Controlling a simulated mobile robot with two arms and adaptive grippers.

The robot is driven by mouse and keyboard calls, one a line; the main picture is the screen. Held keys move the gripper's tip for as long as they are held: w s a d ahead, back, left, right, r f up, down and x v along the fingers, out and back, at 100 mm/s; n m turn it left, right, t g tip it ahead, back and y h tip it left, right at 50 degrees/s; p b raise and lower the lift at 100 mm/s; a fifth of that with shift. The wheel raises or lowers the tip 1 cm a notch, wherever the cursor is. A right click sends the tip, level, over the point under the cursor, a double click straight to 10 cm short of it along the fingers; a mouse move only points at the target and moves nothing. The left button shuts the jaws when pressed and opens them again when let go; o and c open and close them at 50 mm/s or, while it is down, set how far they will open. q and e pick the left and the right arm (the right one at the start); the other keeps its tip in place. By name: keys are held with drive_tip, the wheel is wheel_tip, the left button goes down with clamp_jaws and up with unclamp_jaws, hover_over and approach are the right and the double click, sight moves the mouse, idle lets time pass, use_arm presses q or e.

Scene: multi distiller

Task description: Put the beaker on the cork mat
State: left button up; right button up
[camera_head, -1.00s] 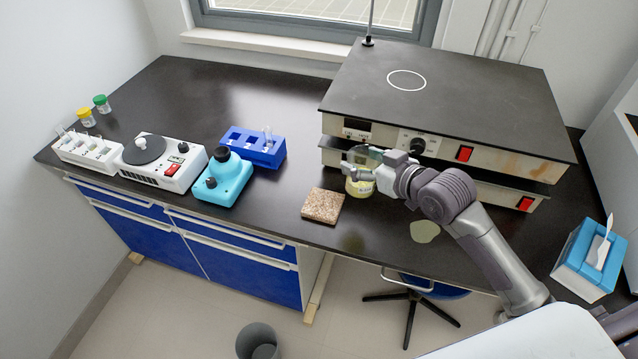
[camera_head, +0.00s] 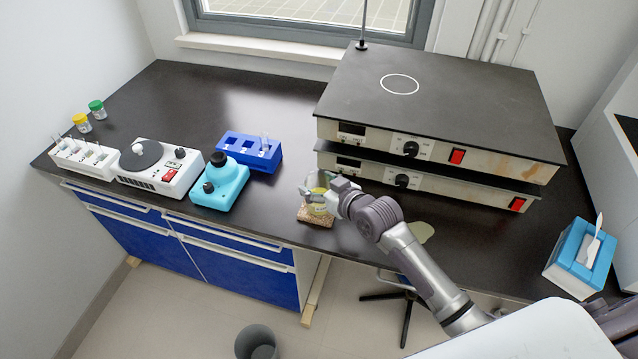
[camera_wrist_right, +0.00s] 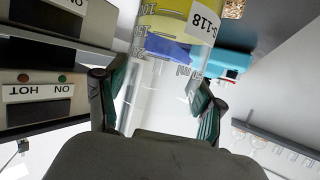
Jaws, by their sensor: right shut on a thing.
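The beaker (camera_head: 319,208) is clear with yellow liquid and a white label. My right gripper (camera_head: 320,190) is shut on it from the right, around its upper part. The beaker appears over the cork mat (camera_head: 305,217), which is partly hidden behind it; I cannot tell whether they touch. In the right wrist view the beaker (camera_wrist_right: 178,25) sits between the two green-padded fingers (camera_wrist_right: 163,92), and a speckled corner of the cork mat (camera_wrist_right: 233,9) shows beside it. My left gripper is out of view.
Two stacked hotplates (camera_head: 440,100) stand behind and right. A turquoise device (camera_head: 218,186), a blue tube rack (camera_head: 250,151) and a white device (camera_head: 160,170) stand left. A pale patch (camera_head: 420,232) lies right of the mat, and a tissue box (camera_head: 570,280) farther right.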

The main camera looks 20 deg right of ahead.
drive_tip(key=shift+f, duration=0.1)
drive_tip(key=o, duration=1.3)
drive_tip(key=shift+r, duration=0.2)
drive_tip(key=v, duration=1.2)
drive_tip(key=shift+b, duration=0.4)
drive_tip(key=shift+f, duration=0.1)
